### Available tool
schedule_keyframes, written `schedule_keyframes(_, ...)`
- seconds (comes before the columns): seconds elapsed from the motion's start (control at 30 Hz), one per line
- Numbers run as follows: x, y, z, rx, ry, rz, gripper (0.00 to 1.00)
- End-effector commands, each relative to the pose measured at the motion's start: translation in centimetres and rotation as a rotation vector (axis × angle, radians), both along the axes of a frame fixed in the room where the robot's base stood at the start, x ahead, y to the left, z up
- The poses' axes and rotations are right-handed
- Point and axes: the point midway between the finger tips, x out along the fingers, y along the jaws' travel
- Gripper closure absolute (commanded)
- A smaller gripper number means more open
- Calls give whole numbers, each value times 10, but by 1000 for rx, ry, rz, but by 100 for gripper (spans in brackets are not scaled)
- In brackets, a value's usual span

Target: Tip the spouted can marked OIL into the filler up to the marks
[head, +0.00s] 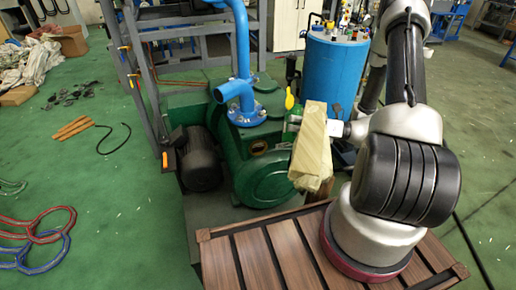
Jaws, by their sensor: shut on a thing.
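The green pump (266,178) stands left of my arm, with a dark sight window (258,147) on its near face. Its filler opening and the level marks cannot be made out. A small green can (291,124) with a yellow upper part (289,98) shows above the pump's right side. I take it for the oil can; no lettering is readable. My gripper (328,128) reaches left toward it and is shut on it. I cannot tell how far the can is tilted.
A blue flanged pipe (240,90) rises from the pump close left of the can. A dark motor (201,160) and a grey frame (140,75) stand further left. A blue drum (334,75) stands behind. Hoses (45,240) lie on the left floor.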

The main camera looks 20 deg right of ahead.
Motion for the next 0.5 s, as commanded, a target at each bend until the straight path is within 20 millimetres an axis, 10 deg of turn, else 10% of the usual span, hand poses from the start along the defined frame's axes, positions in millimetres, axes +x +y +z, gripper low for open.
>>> schedule_keyframes(0.5, -19, 11, -54, -127, -239, 0, 100)
